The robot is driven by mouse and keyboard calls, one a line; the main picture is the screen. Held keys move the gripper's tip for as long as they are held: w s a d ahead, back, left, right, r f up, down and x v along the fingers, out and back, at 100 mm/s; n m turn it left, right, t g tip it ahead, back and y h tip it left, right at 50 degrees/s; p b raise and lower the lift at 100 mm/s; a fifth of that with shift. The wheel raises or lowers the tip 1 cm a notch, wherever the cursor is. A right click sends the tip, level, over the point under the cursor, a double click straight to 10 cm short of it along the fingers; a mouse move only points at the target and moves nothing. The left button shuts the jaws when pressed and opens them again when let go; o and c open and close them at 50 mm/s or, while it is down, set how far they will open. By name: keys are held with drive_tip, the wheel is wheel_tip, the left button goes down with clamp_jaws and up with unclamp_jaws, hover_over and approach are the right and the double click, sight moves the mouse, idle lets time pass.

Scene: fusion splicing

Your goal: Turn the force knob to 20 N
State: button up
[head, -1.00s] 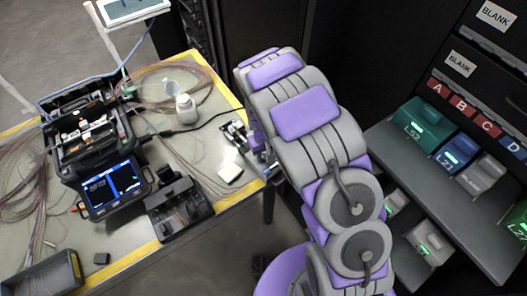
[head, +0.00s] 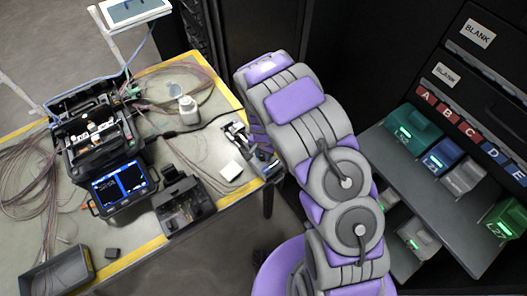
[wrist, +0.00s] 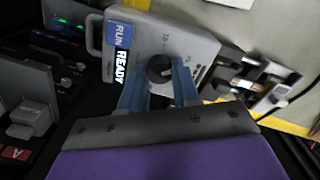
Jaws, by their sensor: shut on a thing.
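The force knob (wrist: 160,68) is a dark round knob on a light grey panel (wrist: 190,45) in the wrist view. The blue fingers of my gripper (wrist: 159,84) are shut on it, one on each side. Small marks on the panel around the knob are too blurred to read, so I cannot tell its setting. A blue RUN label (wrist: 119,33) and a black READY label (wrist: 122,63) sit on the panel left of the knob. In the head view my own arm hides the knob and the fingers.
The worktable (head: 225,205) holds a splicer with a lit screen (head: 123,187), a dark tool block (head: 182,205), a white bottle (head: 188,108) and loose fibres. A metal fixture (head: 240,136) stands by its right edge. A rack shelf (head: 420,205) with lettered slots and coloured modules is at right.

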sight(262, 156)
drive_tip(key=shift+m, duration=0.6)
drive_tip(key=o, duration=1)
drive_tip(key=shift+a, duration=0.15)
drive_tip(key=shift+o, duration=0.2)
drive_tip(key=shift+r, duration=0.2)
wheel_tip(262, 156, up, 17)
drive_tip(key=p, duration=0.1)
drive_tip(key=shift+p, duration=0.4)
